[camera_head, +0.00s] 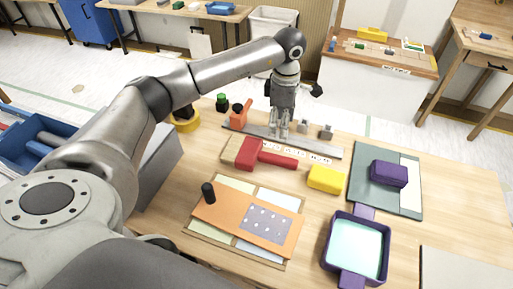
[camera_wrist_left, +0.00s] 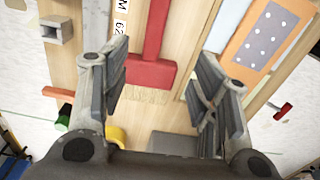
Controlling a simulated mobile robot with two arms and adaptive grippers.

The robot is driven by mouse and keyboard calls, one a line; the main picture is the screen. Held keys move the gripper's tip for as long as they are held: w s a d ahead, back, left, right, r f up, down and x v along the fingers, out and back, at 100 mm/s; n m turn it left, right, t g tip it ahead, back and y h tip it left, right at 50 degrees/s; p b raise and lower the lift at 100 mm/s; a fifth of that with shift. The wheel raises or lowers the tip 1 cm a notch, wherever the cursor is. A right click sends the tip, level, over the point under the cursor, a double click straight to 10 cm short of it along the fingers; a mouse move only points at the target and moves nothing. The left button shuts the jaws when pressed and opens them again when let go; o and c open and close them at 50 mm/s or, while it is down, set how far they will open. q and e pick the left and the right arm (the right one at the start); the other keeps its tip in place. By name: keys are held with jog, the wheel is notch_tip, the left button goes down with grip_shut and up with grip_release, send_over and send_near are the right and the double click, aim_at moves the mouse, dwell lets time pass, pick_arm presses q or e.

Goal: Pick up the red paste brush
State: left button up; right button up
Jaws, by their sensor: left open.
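The red paste brush (camera_head: 247,153) lies on the wooden table. Its thick red head is on the left in the head view, and its thin handle points right. In the wrist view the brush (camera_wrist_left: 150,73) lies between my open fingers, with its handle running up the picture and tan bristles below its head. My left gripper (camera_head: 279,135) is open and empty, pointing down above the table, just behind the brush in the head view. It also shows in the wrist view (camera_wrist_left: 163,58). A gap to the brush seems to remain. My right gripper is not in view.
A yellow block (camera_head: 325,179) lies right of the brush. A metal strip (camera_head: 310,148) and small metal blocks (camera_head: 326,131) are behind it. An orange sheet (camera_head: 230,207) with a black cylinder (camera_head: 208,193) is in front. A purple tray (camera_head: 384,240) and purple block (camera_head: 389,173) stand right.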

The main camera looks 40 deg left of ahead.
pick_arm(q)
jog(key=b, duration=0.6)
send_over(279, 157)
notch_tip(279, 157, down, 6)
jog(key=f, duration=0.6)
jog(key=shift+s+p, duration=0.25)
jog(key=shift+p, duration=0.1)
notch_tip(279, 157, down, 5)
jog(key=shift+w+f+p, duration=0.1)
jog(key=shift+w+p, duration=0.05)
jog(key=shift+p, duration=0.45)
jog(key=c, duration=1.1)
